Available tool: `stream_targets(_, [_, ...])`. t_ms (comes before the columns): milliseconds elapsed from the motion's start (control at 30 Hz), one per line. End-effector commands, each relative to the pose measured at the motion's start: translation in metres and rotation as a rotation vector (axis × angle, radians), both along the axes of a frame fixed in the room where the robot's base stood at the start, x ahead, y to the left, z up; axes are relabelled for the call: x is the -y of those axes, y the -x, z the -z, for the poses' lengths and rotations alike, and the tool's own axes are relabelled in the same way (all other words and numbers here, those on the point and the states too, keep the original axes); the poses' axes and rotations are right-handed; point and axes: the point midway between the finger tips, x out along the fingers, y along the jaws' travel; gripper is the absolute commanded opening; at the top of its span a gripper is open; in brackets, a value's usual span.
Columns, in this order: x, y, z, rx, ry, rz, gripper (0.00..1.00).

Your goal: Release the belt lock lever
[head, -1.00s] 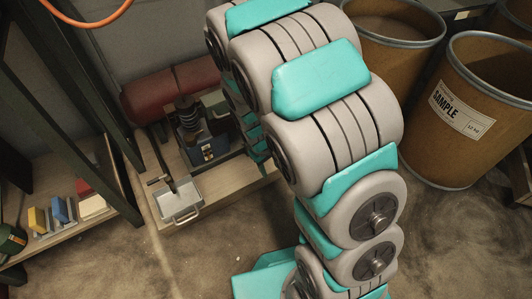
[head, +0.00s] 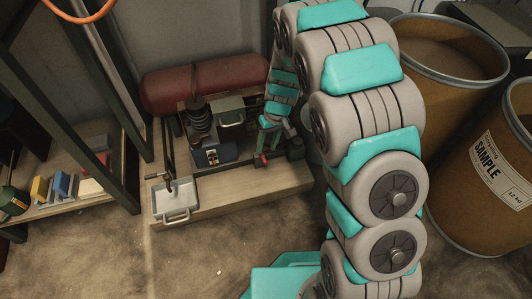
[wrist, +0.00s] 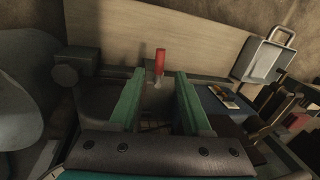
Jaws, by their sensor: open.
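The belt lock lever, with a red handle (wrist: 160,62), stands upright in the wrist view. It shows just beyond my gripper's (wrist: 158,80) two green fingers, in line with the gap between them. My gripper is open and its gap looks empty. In the head view a small red handle (head: 261,160) sits low on the machine (head: 213,152), close to my gripper (head: 266,140). The fingers are too small there to judge contact. The lever's lower end is partly hidden in the wrist view.
A metal tray (head: 174,201) with a handle sits on the bench (head: 240,198) at left; it also shows in the wrist view (wrist: 262,58). A dark red roll (head: 200,82) lies behind the machine. Brown drums (head: 440,55) stand right of my arm. Floor in front is clear.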

Motion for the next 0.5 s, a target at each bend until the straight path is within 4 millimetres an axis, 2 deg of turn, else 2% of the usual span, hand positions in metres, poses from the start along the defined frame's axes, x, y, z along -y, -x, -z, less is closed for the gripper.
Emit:
stream_targets(33, [-0.001, 0.002, 0.011, -0.003, 0.000, 0.000, 0.48])
stream_targets(200, [-0.006, 0.003, 0.034, -0.002, 0.001, 0.000, 0.48])
stream_targets(333, [-0.008, 0.003, 0.043, 0.001, 0.001, 0.001, 0.48])
stream_targets(500, [-0.008, 0.003, 0.043, 0.003, 0.001, 0.002, 0.48])
